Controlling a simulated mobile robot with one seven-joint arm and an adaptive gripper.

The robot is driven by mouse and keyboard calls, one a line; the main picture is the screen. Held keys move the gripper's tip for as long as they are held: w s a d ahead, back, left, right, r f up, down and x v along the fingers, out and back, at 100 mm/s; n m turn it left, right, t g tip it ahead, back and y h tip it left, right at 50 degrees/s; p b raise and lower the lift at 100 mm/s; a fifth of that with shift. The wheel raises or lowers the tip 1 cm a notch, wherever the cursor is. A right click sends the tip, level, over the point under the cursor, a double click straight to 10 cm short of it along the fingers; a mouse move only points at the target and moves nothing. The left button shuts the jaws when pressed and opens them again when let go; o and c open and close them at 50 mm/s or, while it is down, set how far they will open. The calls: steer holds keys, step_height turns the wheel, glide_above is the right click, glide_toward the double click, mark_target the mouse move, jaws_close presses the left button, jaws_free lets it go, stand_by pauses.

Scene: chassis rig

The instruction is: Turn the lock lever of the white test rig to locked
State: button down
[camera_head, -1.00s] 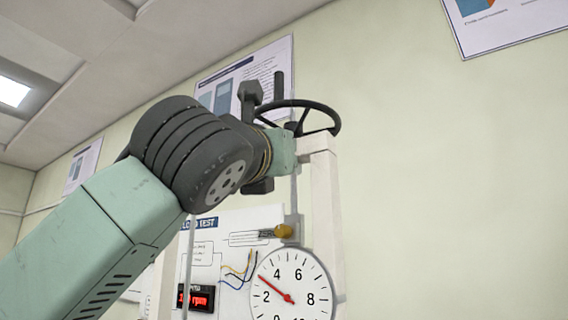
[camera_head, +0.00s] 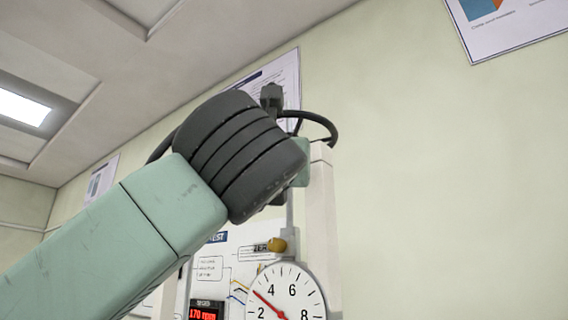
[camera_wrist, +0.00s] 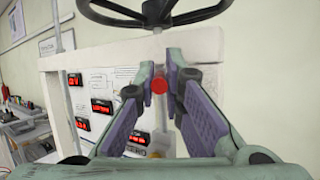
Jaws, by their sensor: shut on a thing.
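The white test rig shows its post (camera_head: 322,205) and panel at the centre of the head view, and its panel (camera_wrist: 118,75) in the wrist view. My gripper (camera_wrist: 166,72) reaches up to the rig's top, below the black wheel. Its fingers are closed in on the red-ended lock lever (camera_wrist: 159,86), whose round red end shows between the fingertips. The rest of the lever is hard to make out, so its exact angle cannot be told. In the head view my dark wrist joint hides the fingers and the lever.
A black steering wheel (camera_head: 320,126) sits just above the gripper, close to it; it also shows in the wrist view (camera_wrist: 152,12). Below are a yellow knob (camera_head: 277,244), a round dial (camera_head: 286,297) and a red display (camera_head: 206,313). Open wall lies to the right.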

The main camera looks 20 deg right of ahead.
steer(key=c, duration=1.7)
jaws_free()
steer(key=v, duration=1.2)
